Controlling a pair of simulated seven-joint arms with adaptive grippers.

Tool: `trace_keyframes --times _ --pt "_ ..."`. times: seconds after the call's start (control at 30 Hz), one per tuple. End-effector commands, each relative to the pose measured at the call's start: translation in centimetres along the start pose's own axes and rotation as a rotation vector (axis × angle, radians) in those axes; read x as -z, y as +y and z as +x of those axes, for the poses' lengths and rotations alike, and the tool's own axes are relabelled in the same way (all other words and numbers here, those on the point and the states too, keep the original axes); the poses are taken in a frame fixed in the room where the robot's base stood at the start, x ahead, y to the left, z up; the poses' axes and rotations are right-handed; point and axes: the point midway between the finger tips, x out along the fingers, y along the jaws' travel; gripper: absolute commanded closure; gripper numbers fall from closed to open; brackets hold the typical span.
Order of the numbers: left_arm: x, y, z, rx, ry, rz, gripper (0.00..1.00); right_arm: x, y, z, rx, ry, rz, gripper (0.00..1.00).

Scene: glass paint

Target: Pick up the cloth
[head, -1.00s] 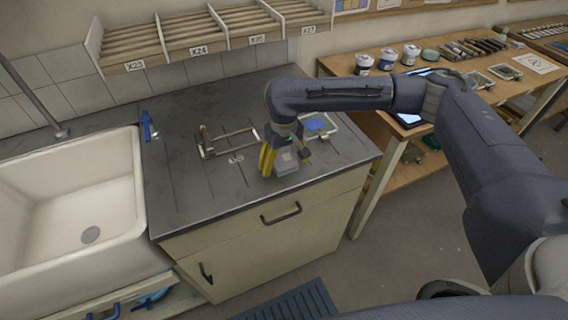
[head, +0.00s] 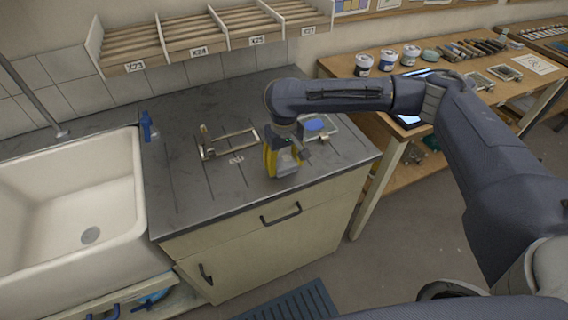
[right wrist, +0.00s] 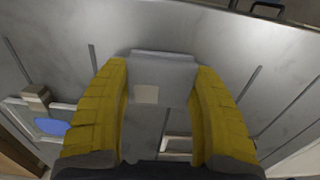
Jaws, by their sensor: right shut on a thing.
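My right gripper (head: 285,163) is above the front part of the dark grey worktop, with yellow fingers pointing down. It is shut on a grey, folded-looking piece, which I take to be the cloth (right wrist: 160,68). In the right wrist view the cloth lies between the two yellow fingers (right wrist: 160,100) and has a small pale square on its face. The fingers hide part of it in the head view. I cannot tell whether its lower edge touches the worktop. My left gripper is not in view.
A metal-and-wood frame (head: 228,143) lies left of the gripper, near a small label (head: 236,159). A tray with a blue patch (head: 316,125) is behind it to the right. A white sink (head: 130,205) is at left, labelled racks (head: 200,40) behind.

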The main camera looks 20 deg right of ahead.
Motion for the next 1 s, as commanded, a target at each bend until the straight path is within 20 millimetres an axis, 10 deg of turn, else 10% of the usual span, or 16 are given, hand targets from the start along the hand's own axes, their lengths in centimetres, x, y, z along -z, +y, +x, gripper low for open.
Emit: trace_keyframes --times 0.37,1.0 --pt "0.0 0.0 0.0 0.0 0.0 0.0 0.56 0.1 0.1 -2.8 -0.001 0.004 0.0 0.68" --pt "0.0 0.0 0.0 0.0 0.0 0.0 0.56 0.1 0.0 -16.1 -0.001 0.003 0.0 0.68"
